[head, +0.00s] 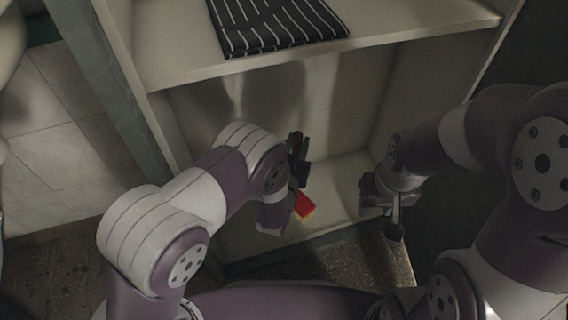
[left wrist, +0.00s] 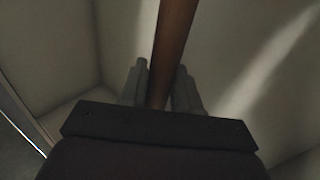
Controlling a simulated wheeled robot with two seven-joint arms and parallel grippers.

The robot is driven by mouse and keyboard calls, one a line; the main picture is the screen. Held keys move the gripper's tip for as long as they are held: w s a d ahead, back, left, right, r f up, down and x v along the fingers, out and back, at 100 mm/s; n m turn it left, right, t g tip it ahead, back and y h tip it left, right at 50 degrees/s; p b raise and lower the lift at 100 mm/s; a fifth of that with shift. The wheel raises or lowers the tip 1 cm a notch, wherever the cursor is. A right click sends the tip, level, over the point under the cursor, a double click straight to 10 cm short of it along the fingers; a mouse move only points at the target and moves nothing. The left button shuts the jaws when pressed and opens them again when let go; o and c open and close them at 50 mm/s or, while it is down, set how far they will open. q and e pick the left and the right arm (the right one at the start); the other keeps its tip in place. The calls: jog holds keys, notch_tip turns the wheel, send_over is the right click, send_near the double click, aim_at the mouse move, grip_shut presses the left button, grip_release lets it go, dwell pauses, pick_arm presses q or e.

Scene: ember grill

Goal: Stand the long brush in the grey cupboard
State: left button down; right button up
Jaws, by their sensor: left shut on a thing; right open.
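The long brush's brown handle (left wrist: 173,45) runs between the two fingers of my left gripper (left wrist: 162,88) in the left wrist view. In the head view my left gripper (head: 299,160) is inside the lower compartment of the grey cupboard (head: 335,190), shut on the handle. The brush is mostly hidden there by my left arm. A red piece with a pale edge (head: 306,206) shows beside the left wrist; I cannot tell whether it belongs to the brush. My right gripper (head: 396,216) is open and empty at the right front of the same compartment.
A folded dark striped cloth (head: 270,25) lies on the shelf above the compartment, whose front edge (head: 320,52) overhangs my left gripper. The cupboard's side walls stand close on both sides.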

pick_arm(q)
jog(key=a+f+b, duration=0.3)
jog(key=f+b, duration=0.1)
jog(key=f, duration=0.2)
jog(key=shift+w+a, duration=0.25)
pick_arm(e)
notch_tip(320, 180, down, 5)
jog(key=shift+f, duration=0.1)
pick_arm(q)
jog(key=c, duration=1.2)
grip_release()
jog(key=shift+f, duration=0.25)
jog(key=o, duration=0.4)
jog(key=shift+r, duration=0.1)
jog(key=p+v, duration=0.4)
jog(key=v, duration=0.8)
pick_arm(e)
notch_tip(320, 180, up, 5)
jog(key=shift+f, duration=0.1)
